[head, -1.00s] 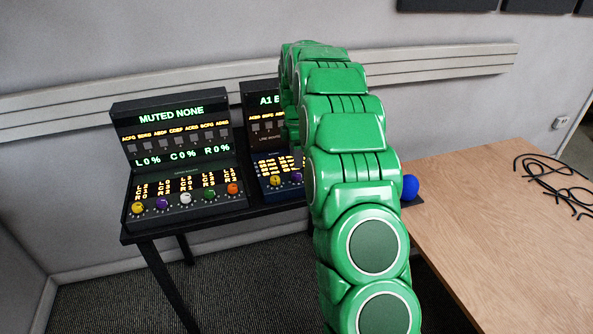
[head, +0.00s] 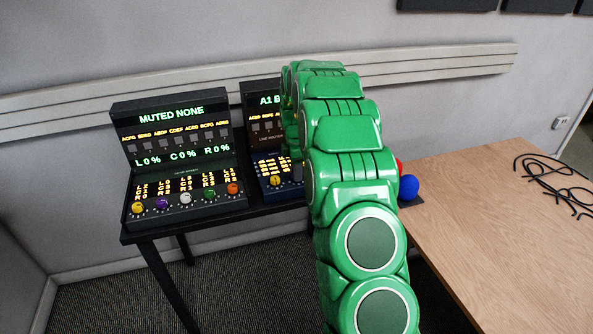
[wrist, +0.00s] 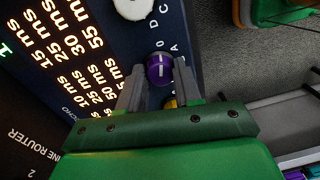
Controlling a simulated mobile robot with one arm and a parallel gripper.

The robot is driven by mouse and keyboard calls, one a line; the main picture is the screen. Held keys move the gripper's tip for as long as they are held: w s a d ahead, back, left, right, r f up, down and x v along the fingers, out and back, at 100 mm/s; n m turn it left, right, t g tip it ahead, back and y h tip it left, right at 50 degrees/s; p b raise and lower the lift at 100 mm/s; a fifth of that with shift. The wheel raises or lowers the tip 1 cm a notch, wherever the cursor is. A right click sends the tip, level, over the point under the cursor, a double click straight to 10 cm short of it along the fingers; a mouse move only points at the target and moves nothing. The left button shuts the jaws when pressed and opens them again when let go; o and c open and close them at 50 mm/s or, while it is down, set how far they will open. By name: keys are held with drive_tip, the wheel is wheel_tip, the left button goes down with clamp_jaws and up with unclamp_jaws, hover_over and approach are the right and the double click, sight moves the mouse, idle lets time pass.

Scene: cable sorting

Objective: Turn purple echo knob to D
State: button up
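The purple echo knob (wrist: 159,69) shows in the wrist view, with a white line across its face. My gripper (wrist: 160,78) has its two grey fingers on either side of the knob, with small gaps seeming to show, so it looks open around it. Letters such as D and C are printed beside the knob on the dark blue echo panel (wrist: 181,18); some are hard to read. In the head view the echo unit (head: 262,138) stands on the black table, partly behind my green arm. The purple knob is hidden there.
A white knob (wrist: 135,7) and a yellow knob (wrist: 170,103) flank the purple one closely. A similar unit with coloured knobs (head: 175,125) stands at left. A blue ball (head: 409,187) and a wooden table (head: 480,215) with black cables (head: 555,185) are at right.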

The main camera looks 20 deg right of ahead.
drive_tip(key=c, duration=0.3)
drive_tip(key=shift+c, duration=0.2)
